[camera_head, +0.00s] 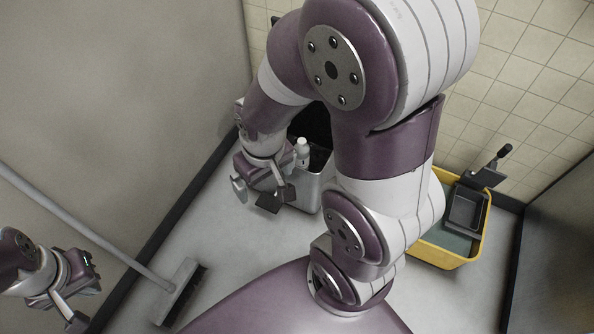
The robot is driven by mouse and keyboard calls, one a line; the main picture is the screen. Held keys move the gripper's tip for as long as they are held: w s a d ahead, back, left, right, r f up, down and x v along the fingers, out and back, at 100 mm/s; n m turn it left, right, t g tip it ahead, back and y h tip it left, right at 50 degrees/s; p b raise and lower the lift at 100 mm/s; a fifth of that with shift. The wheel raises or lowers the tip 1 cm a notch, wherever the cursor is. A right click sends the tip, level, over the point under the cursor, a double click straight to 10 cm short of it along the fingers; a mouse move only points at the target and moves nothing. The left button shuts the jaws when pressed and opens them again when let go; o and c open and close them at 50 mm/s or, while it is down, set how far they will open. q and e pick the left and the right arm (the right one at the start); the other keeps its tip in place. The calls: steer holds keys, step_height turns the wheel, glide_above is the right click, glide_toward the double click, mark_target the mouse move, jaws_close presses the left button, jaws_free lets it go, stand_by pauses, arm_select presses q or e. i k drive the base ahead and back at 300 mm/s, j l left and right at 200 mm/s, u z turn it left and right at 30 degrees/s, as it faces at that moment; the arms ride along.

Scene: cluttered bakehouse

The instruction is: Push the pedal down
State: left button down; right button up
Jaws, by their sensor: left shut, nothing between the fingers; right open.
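A grey metal bin (309,193) stands on the floor near the back wall, partly behind my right arm. Its top shows a dark opening, with a black panel upright behind it that looks like a raised lid. No pedal can be made out clearly; the bin's lower front is partly covered by my gripper. My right gripper (258,196) is open, fingers pointing down, just left of the bin in the picture. Whether it touches anything I cannot tell. My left gripper (76,319) is shut and empty at the lower left, far from the bin.
A white bottle (302,148) shows at the bin's left rim. A broom (178,291) leans from the left wall, its head on the floor. A yellow mop bucket (440,258) with a grey wringer (466,208) stands at the right. Floor between broom and bin is clear.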

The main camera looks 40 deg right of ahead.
mark_target(269, 202)
steer(key=z, duration=1.45)
